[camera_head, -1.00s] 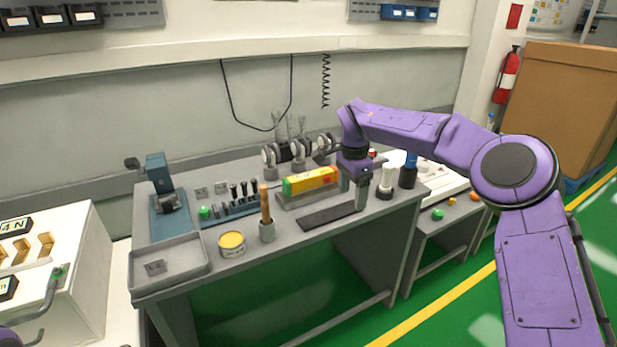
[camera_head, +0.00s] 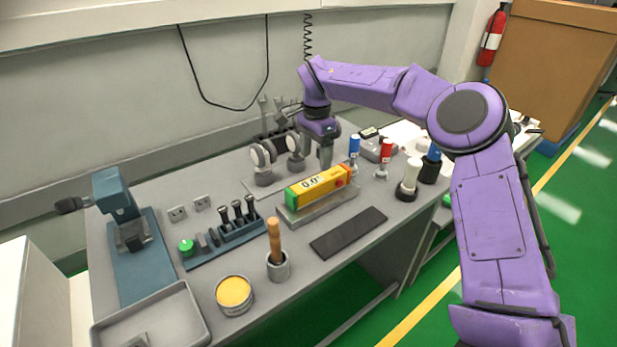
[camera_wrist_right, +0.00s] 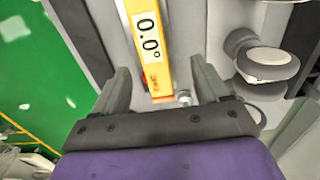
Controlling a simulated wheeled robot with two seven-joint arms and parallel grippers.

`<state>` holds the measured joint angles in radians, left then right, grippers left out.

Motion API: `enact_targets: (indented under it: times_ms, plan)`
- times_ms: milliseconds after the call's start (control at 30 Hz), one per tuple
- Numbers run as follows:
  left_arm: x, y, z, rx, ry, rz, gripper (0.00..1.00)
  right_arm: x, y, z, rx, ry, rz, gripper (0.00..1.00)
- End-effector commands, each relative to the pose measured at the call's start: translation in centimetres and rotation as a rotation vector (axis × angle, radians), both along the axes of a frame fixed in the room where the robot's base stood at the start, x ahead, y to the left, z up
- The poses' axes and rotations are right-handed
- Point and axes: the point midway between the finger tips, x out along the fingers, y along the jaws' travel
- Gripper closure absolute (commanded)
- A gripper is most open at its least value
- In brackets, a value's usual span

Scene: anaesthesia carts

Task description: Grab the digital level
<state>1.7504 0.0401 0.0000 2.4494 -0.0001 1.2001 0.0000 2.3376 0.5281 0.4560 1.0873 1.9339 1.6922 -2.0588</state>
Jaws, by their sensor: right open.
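The digital level (camera_head: 318,186) is a yellow box with a green left end, a red patch near its right end and a "0.0°" display. It lies on a grey block (camera_head: 312,208) on the workbench. My right gripper (camera_head: 325,160) is just behind and above the level's right part in the head view. In the right wrist view the level (camera_wrist_right: 148,40) runs up from between the fingers of my open right gripper (camera_wrist_right: 160,85). No grip on it shows. My left gripper is not in view.
A dark flat strip (camera_head: 348,232) lies in front of the level. Round dial gauges (camera_head: 262,160) stand behind it. Red and blue capped bottles (camera_head: 384,158) stand to the right. A wooden-handled tool in a cup (camera_head: 276,250) and a yellow tin (camera_head: 234,293) stand front left.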

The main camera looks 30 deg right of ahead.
Motion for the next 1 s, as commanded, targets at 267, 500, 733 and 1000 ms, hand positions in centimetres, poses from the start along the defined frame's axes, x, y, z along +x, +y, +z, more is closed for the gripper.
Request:
enact_targets:
  times_ms: [267,500,733,1000]
  plan:
    - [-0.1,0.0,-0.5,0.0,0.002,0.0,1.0,0.0,-0.1,-4.7,0.0,0.003,0.0,0.26]
    - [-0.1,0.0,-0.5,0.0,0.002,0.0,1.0,-0.5,-0.7,-8.6,-0.001,0.005,0.001,0.26]
    - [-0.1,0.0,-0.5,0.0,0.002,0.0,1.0,-0.5,-0.7,-10.1,0.0,0.001,0.001,0.26]
    - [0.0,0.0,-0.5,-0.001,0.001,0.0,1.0,-0.5,-0.7,-10.1,0.0,0.002,0.0,0.74]
